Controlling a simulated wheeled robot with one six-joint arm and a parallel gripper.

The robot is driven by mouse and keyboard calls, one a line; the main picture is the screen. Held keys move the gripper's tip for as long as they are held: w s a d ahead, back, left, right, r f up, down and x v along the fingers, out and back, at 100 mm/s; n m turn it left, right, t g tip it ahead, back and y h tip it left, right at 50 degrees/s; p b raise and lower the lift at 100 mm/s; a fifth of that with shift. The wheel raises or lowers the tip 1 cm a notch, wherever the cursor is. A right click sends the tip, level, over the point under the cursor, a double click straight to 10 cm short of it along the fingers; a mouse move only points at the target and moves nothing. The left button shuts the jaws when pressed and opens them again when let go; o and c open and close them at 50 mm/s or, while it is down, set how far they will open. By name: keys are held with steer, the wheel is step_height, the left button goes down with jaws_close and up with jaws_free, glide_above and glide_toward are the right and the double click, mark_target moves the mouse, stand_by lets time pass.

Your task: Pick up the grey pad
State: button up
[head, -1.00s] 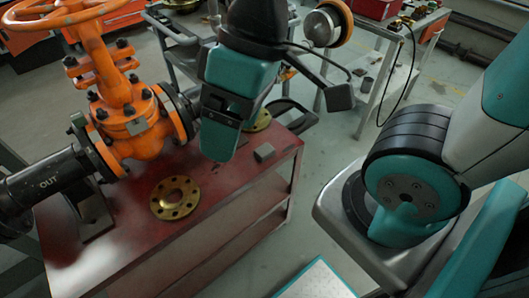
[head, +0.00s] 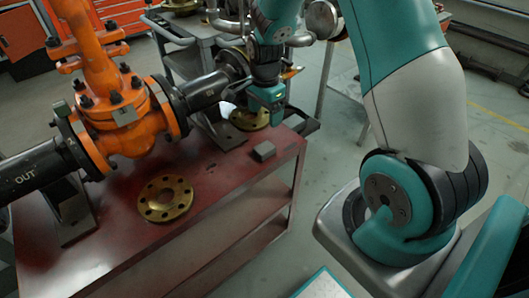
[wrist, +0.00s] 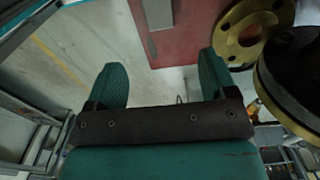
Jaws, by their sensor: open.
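The grey pad (head: 264,151) is a small dark grey block lying on the red table near its right edge. In the wrist view, a grey block that looks like this pad (wrist: 158,14) shows at the top edge, partly cut off, beyond the fingertips. My gripper (head: 275,118) hangs above and a little behind the pad in the head view, apart from it. In the wrist view my gripper (wrist: 163,75) has its two teal fingers spread wide with nothing between them.
The red table (head: 120,245) carries an orange gate valve (head: 125,115) with black pipes at left. A loose brass flange (head: 165,198) lies in front. Another brass flange (head: 249,119) is behind the pad, and it appears close to my gripper at right in the wrist view (wrist: 250,28).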

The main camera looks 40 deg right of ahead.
glide_above(265, 147)
step_height(265, 147, down, 8)
steer(key=shift+w+d+f, duration=0.1)
steer(key=shift+f, duration=2.75)
steer(key=c, duration=1.1)
step_height(265, 147, up, 20)
steer(key=shift+r+p, duration=0.1)
steer(key=shift+p, duration=0.4)
